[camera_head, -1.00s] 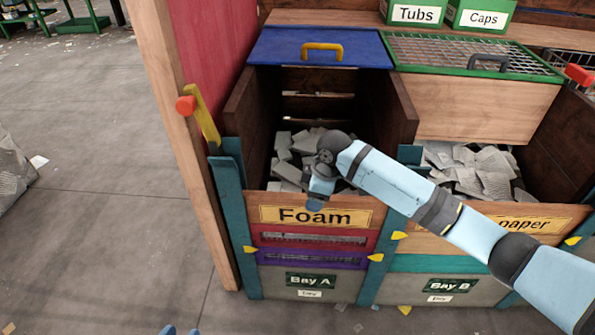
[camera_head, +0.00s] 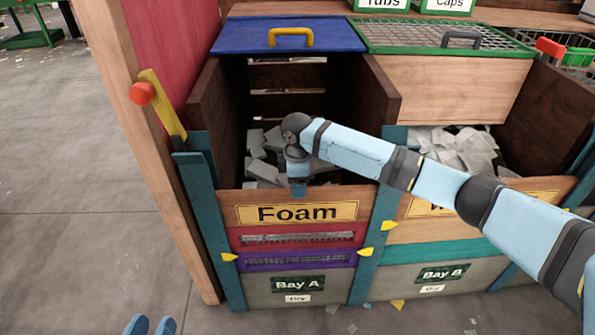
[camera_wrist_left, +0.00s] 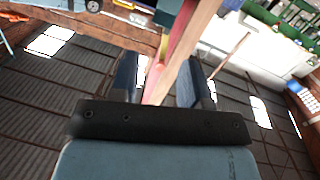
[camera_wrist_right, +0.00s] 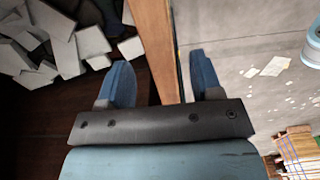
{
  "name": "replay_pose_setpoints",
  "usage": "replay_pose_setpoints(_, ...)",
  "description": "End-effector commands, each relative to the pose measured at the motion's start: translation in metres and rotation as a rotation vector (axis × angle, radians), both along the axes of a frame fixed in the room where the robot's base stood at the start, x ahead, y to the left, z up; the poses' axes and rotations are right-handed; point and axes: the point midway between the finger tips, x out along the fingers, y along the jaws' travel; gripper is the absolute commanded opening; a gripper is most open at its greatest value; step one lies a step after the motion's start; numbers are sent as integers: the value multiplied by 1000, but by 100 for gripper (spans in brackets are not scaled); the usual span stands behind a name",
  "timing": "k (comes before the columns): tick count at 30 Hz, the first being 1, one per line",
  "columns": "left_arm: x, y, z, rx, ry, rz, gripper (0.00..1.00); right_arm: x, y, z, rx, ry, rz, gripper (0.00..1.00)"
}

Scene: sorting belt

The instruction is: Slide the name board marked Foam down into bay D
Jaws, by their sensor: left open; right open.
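The Foam board (camera_head: 298,212) is a wooden plank with a yellow name plate. It stands upright across the front of bay A (camera_head: 297,284), above a red and a purple board. My right gripper (camera_head: 299,189) is at the middle of its top edge, pointing down. In the right wrist view the open fingers (camera_wrist_right: 161,82) stand either side of the board's edge (camera_wrist_right: 153,45), not closed on it. My left gripper (camera_head: 150,326) is open and empty at the bottom edge; it also shows in the left wrist view (camera_wrist_left: 157,78). No bay D label is visible.
Teal posts (camera_head: 208,220) flank the bay. Grey foam pieces (camera_head: 262,160) lie behind the board. Bay B (camera_head: 445,275) is to the right, with its own name board partly behind my right arm. A yellow lever (camera_head: 160,105) is at left.

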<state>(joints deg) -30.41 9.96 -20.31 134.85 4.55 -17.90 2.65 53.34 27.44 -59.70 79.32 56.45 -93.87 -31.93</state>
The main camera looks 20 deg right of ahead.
Motion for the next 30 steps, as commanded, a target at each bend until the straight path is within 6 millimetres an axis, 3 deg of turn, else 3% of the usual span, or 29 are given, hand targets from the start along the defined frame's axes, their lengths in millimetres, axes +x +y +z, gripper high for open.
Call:
replay_pose_setpoints(3,1,-4,8,-29,-48,-11,43,0,0,-21,0,-1,1,60)
replay_pose_setpoints(7,1,-7,17,-52,-84,-18,43,0,0,-33,0,-1,0,60)
replay_pose_setpoints(19,1,-8,24,-67,-106,-22,43,0,0,-39,0,-2,1,60)
replay_pose_setpoints(27,1,-8,24,-66,-106,-22,43,0,0,-39,0,-2,1,0)
replay_pose_setpoints(30,1,-8,24,-65,-105,-22,43,0,0,-39,1,-1,1,0)
